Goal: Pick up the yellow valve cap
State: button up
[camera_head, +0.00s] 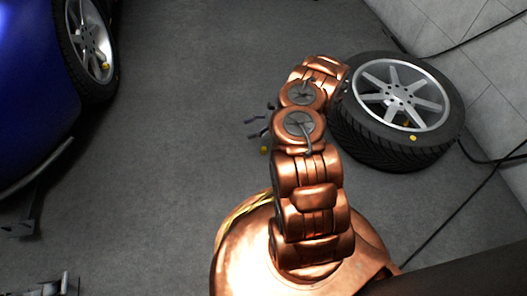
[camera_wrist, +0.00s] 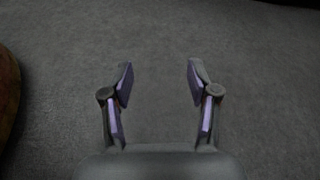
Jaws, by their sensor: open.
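A small yellow cap (camera_head: 264,150) lies on the grey floor, just below my gripper in the head view. Another small yellow spot (camera_head: 413,138) shows on the near side of the loose wheel, and a third (camera_head: 105,66) on the car's wheel. My gripper (camera_head: 252,128) reaches out to the left of my arm over the floor, close to the floor cap but apart from it in the picture. In the wrist view my gripper (camera_wrist: 160,78) is open, with bare floor between its fingers. No yellow cap shows in the wrist view.
A loose wheel with a black tyre (camera_head: 385,158) lies on its side to the right of my arm, by the tiled wall (camera_head: 480,75). A blue car (camera_head: 30,100) stands at the left. Dark cables run at the right. Open floor (camera_head: 180,130) lies between car and arm.

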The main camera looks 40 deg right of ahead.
aim_at(264, 149)
jog(key=s+d+f+m, duration=0.1)
jog(key=s+d+f, duration=0.1)
jog(key=d+f, duration=0.1)
jog(key=s+d+f+m+t+h, duration=0.1)
jog(key=s+d+f, duration=0.1)
jog(key=f, duration=0.3)
jog(key=s+d+f+m+t+h+b, duration=0.1)
jog(key=s+d+f+m, duration=0.1)
jog(key=s+d+f, duration=0.1)
jog(key=shift+s+d+f, duration=0.1)
jog(key=shift+d+f, duration=0.2)
jog(key=shift+f, duration=0.4)
jog(key=shift+w+d+f+b+x, duration=0.15)
jog(key=shift+b+x, duration=0.9)
jog(key=shift+x, duration=0.7)
jog(key=shift+w+d+f+b+x, duration=0.1)
jog(key=shift+b+x, duration=0.9)
jog(key=shift+x, duration=0.7)
jog(key=shift+w+a+r, duration=0.1)
jog(key=shift+a, duration=0.1)
jog(key=shift+c, duration=0.4)
jog(key=c, duration=1)
jog(key=shift+o, duration=0.2)
jog(key=shift+r, duration=0.1)
